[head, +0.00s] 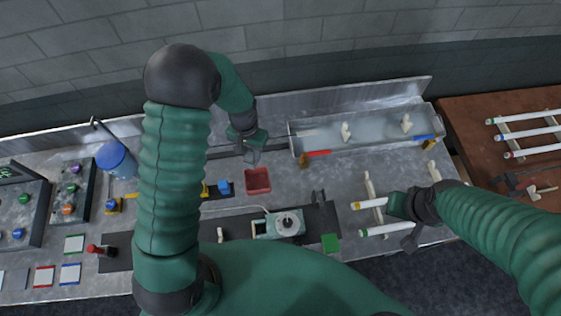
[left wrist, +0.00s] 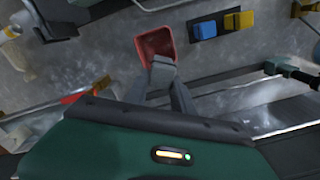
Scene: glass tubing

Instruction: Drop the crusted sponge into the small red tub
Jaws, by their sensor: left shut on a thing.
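The small red tub (head: 257,180) stands open on the grey bench, near the middle of the head view. It also shows in the left wrist view (left wrist: 154,45), just beyond my fingers. My left gripper (head: 252,157) is just behind the tub in the head view, pointing down. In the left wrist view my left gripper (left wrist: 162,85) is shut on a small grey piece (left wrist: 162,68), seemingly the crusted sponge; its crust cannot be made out. The piece overlaps the tub's near edge in that view. My right gripper (head: 408,222) is by the white tubes; its jaws are unclear.
A long clear-walled trough (head: 365,133) lies behind and right of the tub. A blue block (head: 224,186) sits left of the tub. A green device with a dial (head: 279,225) is in front. White tubes (head: 386,229) lie at right; a blue jug (head: 116,159) stands at left.

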